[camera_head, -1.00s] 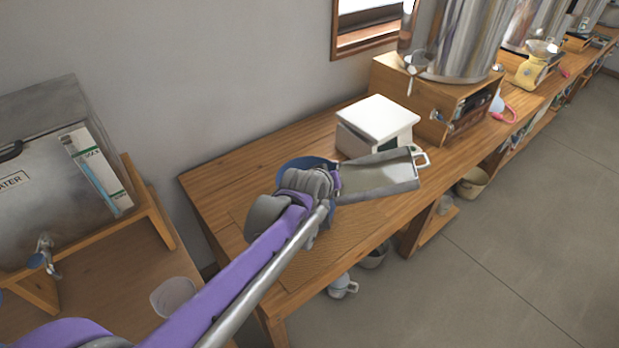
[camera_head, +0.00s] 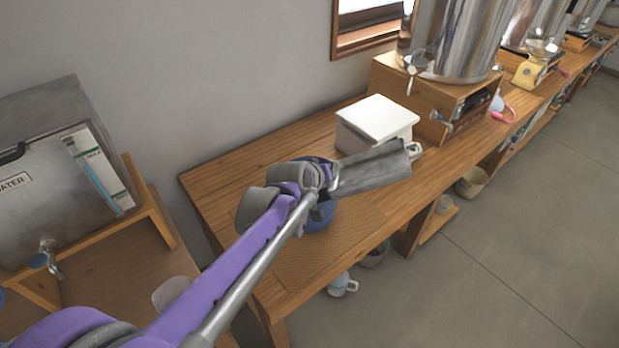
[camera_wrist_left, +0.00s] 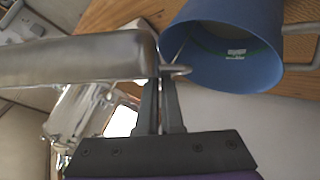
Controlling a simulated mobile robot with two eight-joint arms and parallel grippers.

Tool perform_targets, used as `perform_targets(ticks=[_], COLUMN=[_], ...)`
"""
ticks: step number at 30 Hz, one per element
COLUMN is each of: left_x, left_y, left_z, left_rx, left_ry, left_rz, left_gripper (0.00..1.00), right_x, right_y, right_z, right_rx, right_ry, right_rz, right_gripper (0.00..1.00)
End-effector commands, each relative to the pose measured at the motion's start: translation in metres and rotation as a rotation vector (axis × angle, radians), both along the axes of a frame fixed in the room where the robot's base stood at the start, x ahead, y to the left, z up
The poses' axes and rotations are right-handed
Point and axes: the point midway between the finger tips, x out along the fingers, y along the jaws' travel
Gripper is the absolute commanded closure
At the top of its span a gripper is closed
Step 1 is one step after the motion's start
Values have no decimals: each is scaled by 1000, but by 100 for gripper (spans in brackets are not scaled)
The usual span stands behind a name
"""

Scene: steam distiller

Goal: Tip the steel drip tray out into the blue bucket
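The steel drip tray (camera_head: 374,170) is held by my left gripper (camera_head: 326,180) above the bench. It is rolled steeply over, so its side faces the head camera. In the left wrist view the gripper fingers (camera_wrist_left: 163,100) are shut on a handle at the end of the tray (camera_wrist_left: 80,58). The blue bucket (camera_head: 321,215) stands on the bench under my gripper, mostly hidden by it. In the left wrist view the bucket (camera_wrist_left: 222,45) is close beside the tray's handle end, and its visible inside looks empty. My right gripper is not in view.
A white-topped box (camera_head: 378,120) stands on the bench just behind the tray. A large steel boiler (camera_head: 455,40) on a wooden stand (camera_head: 432,105) is farther right. The bench front (camera_head: 345,245) is clear. A steel water tank (camera_head: 65,160) is at the left.

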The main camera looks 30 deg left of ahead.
Motion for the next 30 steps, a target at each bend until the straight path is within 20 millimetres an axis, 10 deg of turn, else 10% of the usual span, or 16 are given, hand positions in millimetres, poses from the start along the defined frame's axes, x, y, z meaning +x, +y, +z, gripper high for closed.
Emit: perform_targets(ticks=[30], left_x=[2], left_y=[13], left_z=[4], left_rx=[-110], left_ry=[15], left_rz=[0], left_gripper=[100], right_x=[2], right_y=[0], right_z=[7], right_rx=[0], right_ry=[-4], right_rz=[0], right_gripper=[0])
